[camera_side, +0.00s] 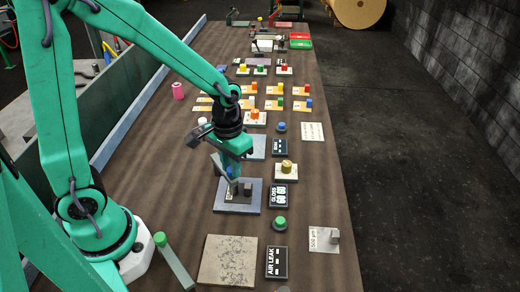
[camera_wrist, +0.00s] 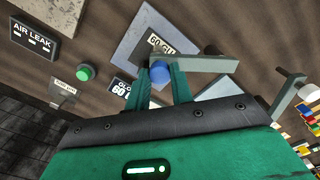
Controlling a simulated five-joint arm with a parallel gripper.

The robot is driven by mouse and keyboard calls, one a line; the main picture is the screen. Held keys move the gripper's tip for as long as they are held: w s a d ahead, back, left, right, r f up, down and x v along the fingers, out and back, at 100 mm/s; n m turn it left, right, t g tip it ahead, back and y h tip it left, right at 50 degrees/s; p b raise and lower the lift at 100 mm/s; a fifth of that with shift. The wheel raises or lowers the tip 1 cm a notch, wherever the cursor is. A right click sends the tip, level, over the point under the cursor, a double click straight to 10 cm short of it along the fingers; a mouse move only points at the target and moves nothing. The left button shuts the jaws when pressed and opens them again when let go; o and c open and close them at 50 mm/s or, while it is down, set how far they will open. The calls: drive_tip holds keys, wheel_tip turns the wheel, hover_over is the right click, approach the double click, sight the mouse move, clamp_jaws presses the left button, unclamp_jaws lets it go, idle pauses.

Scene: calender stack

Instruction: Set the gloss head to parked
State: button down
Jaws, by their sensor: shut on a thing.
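The gloss head is a grey swing arm (camera_wrist: 205,63) with a blue knob (camera_wrist: 159,73) at its end, above a blue-grey base plate (camera_wrist: 127,43) in the wrist view. A "60 GU" label lies on the plate beside the knob. In the side view the base plate (camera_side: 224,207) sits left of the black "GLOSS" sign (camera_side: 278,195). My gripper (camera_wrist: 163,88) has its two green fingers on either side of the blue knob and is shut on it. In the side view my gripper (camera_side: 232,172) is over the plate and hides part of the arm.
A speckled square plate (camera_side: 228,262), an "AIR LEAK" sign (camera_side: 276,262) and a green button (camera_side: 279,222) are nearer the side camera. A gold knob on a pale base (camera_side: 286,172) is just beyond the gloss sign. Coloured blocks on cards stand farther up the table.

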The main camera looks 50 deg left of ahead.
drive_tip(key=shift+s, duration=0.1)
drive_tip(key=shift+s+a+m, duration=0.25)
drive_tip(key=shift+s+m, duration=0.55)
drive_tip(key=shift+m, duration=0.3)
drive_tip(key=s+a+m, duration=0.6)
drive_tip(key=a+m, duration=0.2)
drive_tip(key=m, duration=0.5)
drive_tip(key=shift+a+m, duration=0.25)
drive_tip(key=shift+m, duration=0.15)
drive_tip(key=shift+a, duration=0.1)
drive_tip(key=c, duration=1.2)
unclamp_jaws()
drive_tip(key=shift+r, duration=0.1)
